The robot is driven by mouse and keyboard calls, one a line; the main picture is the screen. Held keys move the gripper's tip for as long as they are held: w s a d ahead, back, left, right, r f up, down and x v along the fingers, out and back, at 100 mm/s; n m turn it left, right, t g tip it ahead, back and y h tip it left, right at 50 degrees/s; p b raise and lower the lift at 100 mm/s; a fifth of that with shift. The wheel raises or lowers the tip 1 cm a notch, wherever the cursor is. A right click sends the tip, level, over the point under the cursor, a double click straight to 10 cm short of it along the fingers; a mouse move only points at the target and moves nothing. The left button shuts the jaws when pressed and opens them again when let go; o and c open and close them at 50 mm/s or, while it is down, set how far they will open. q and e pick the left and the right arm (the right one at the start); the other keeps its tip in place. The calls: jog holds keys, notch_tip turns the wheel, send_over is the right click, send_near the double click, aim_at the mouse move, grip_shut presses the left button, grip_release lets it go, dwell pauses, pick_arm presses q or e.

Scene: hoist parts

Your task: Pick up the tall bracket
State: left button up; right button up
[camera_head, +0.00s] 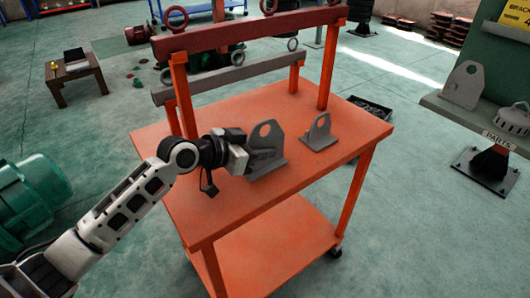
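A larger grey bracket (271,138), with an upright plate, a round hole and a flat foot, stands on the orange cart top (270,185). It looks the taller of the two brackets there. A smaller grey bracket (319,132) stands to its right, apart from it. My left gripper (247,160) is at the left side of the larger bracket and overlaps its lower left part. The fingers are small and partly hidden, so I cannot tell whether they are open, shut or touching it. My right gripper is out of view.
A dark red beam (245,32) and a grey beam (230,78) with lifting rings span the cart's back. The cart's front top is clear.

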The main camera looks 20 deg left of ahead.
pick_arm(q)
grip_shut()
dwell(0.9)
jog(key=shift+r, duration=0.2)
dwell(0.3)
